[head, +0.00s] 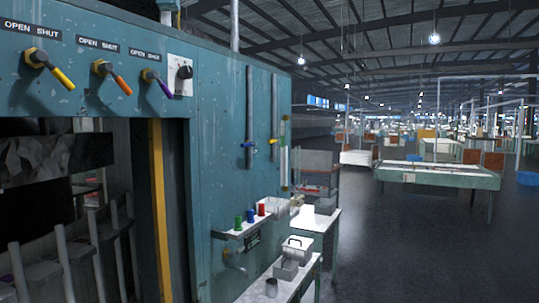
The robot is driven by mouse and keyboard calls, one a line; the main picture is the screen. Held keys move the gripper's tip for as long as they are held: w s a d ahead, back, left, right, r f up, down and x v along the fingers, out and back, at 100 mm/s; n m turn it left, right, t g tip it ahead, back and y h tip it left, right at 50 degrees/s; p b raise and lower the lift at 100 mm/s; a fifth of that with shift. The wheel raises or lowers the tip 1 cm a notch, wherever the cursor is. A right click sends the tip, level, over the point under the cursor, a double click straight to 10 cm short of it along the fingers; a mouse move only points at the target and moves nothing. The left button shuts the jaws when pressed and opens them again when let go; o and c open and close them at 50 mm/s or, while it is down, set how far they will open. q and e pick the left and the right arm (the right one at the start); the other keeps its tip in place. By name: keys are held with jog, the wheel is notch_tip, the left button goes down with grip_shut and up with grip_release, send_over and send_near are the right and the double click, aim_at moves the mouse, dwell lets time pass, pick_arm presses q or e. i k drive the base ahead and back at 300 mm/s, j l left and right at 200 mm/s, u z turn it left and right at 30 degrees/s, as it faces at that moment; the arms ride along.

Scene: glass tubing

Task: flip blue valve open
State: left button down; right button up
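Neither of my grippers is in view.
A panel at upper left carries yellow (62,77), orange (121,84) and purple (163,88) levers under OPEN SHUT labels, beside a black knob (184,72). A shelf (228,235) holds green, blue and red pieces. A white bench (302,287) stands below. Open floor lies right.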

aim_at(252, 144)
jog(key=i+l, duration=0.45)
jog(key=l, duration=0.2)
jog(key=i+l, duration=0.5)
jog(key=l, duration=0.15)
jog(key=i+l, duration=0.45)
jog(key=l, duration=0.2)
jog(key=l+z, duration=0.05)
